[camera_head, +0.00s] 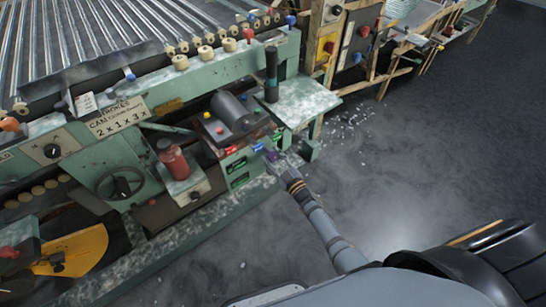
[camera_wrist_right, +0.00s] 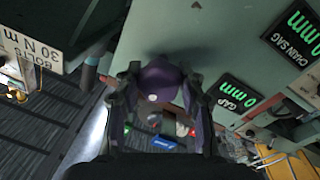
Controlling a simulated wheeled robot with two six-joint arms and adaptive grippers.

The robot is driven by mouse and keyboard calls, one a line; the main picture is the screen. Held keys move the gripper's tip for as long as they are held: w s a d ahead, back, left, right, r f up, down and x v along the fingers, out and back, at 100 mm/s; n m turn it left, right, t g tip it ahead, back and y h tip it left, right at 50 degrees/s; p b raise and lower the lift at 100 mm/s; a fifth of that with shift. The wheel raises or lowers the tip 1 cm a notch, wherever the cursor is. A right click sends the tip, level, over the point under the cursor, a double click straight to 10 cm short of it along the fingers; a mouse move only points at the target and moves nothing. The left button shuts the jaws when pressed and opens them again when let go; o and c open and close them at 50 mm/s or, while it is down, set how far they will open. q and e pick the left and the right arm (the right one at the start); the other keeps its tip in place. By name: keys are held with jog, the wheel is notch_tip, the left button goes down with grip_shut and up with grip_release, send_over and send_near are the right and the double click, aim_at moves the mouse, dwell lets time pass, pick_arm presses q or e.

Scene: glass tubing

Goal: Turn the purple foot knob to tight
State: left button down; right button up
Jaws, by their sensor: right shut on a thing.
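The purple foot knob (camera_wrist_right: 160,80) sits between the two dark fingers of my right gripper (camera_wrist_right: 160,92) in the right wrist view. It has a small white dot on its face, and the fingers are shut on its sides. In the head view my right gripper (camera_head: 276,163) reaches the low front corner of the green machine (camera_head: 215,85). There only a small purple patch of the knob (camera_head: 270,155) shows beside the fingers, the rest being hidden. I cannot read the knob's setting. My left gripper is not in view.
Green displays labelled GAP (camera_wrist_right: 233,94) and CHAIN SAG (camera_wrist_right: 293,33) read 0 mm. A sign reading BOLTS 30 N M (camera_wrist_right: 30,45) is at the left. A red bottle (camera_head: 173,160) and a handwheel (camera_head: 120,183) are on the machine.

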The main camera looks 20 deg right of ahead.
jog(key=o, duration=1.2)
jog(key=shift+s, duration=0.1)
jog(key=shift+s+d+f, duration=0.15)
jog(key=shift+s, duration=0.2)
jog(key=v, duration=1.1)
jog(key=shift+s, duration=0.1)
